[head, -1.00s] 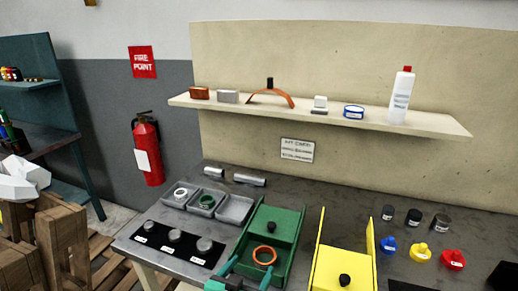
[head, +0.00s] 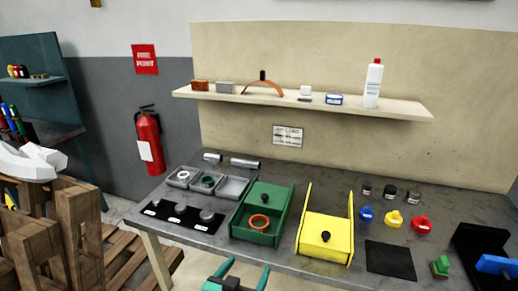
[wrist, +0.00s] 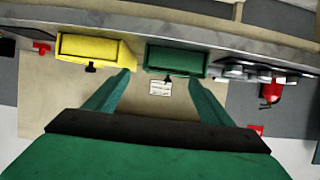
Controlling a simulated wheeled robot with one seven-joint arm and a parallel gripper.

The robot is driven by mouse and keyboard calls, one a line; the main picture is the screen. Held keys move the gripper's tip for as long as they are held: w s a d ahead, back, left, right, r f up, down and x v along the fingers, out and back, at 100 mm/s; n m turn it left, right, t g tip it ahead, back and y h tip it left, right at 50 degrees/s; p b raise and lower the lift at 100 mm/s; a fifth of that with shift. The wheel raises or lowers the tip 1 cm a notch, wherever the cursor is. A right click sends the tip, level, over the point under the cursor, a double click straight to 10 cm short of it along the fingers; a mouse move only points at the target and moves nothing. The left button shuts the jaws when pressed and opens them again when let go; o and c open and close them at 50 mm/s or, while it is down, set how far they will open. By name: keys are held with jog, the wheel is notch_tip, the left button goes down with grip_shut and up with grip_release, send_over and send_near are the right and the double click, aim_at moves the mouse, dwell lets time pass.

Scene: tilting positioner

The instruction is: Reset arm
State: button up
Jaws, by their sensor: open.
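My gripper (head: 247,266) is at the bottom of the head view, in front of the table's front edge. Its two teal fingers are apart with nothing between them. It also shows in the wrist view (wrist: 159,77), open and empty. The green positioner (head: 262,208) stands on the table beyond the gripper, with an orange ring (head: 259,222) on it. The yellow positioner (head: 326,238) stands to its right. Both show near the top of the upside-down wrist view, the green one (wrist: 176,60) and the yellow one (wrist: 88,47), clear of my fingers.
The dark table (head: 290,262) carries grey trays (head: 234,187), a black mat (head: 390,260), and coloured and black knobbed pieces. A shelf (head: 410,107) with small items and a white bottle (head: 373,84) is behind. Wooden crates (head: 50,235) stand at the left.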

jog(key=s+f+n+y, duration=0.4)
jog(key=s+f, duration=1.1)
jog(key=s, duration=0.1)
jog(key=s+d+r+t, duration=0.1)
jog(key=s, duration=0.9)
jog(key=s+d+r+t, duration=0.1)
jog(key=s+d+r, duration=0.1)
jog(key=s, duration=0.9)
jog(key=shift+s+d+r, duration=0.15)
jog(key=shift+s+d, duration=0.05)
jog(key=shift+d, duration=0.1)
jog(key=shift+a, duration=0.1)
